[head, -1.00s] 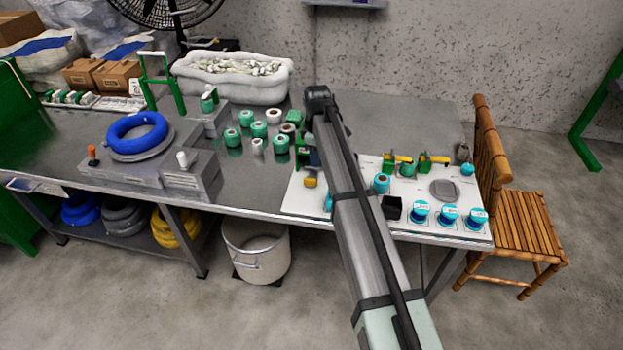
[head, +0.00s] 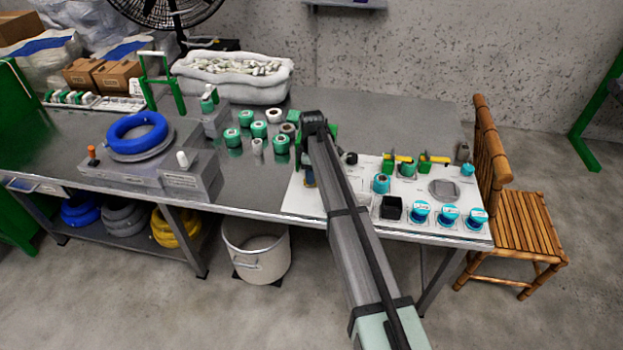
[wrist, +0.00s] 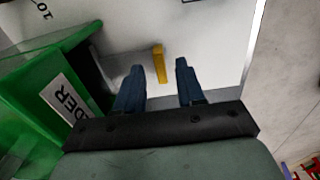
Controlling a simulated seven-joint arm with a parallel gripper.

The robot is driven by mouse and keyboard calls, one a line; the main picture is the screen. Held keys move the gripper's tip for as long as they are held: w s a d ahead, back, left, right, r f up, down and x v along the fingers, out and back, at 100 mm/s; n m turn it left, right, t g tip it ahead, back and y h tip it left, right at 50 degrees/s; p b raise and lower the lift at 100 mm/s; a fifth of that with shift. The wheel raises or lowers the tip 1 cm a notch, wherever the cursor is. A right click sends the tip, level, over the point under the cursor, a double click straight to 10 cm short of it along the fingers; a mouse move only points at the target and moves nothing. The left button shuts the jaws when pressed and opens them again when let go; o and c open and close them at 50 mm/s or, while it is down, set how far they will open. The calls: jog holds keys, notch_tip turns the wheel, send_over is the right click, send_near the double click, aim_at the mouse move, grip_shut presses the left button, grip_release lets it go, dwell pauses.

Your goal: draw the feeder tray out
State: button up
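The feeder is a green box (wrist: 45,85) at the left of the wrist view, with a white label (wrist: 68,103) whose visible letters read "DER". A grey part (wrist: 92,72), apparently the tray, shows beside its open side. An upright yellow bar (wrist: 159,64), apparently the tray's handle, stands in line with the gap between my fingertips. My gripper (wrist: 159,69) is open, one blue finger on each side of the bar, with visible gaps. I cannot tell whether the fingertips reach its depth. In the head view my arm hides most of the feeder and gripper.
The white board (head: 460,229) carries a black box (head: 391,207), several teal-topped spools and green-yellow clamps (head: 405,165). Green rolls (head: 259,130) stand left of my arm. A bamboo chair (head: 525,220) stands right of the table; a white bucket (head: 256,250) stands below its front edge.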

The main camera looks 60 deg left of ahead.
jog(key=shift+f, duration=1.3)
jog(key=shift+c, duration=0.4)
grip_shut()
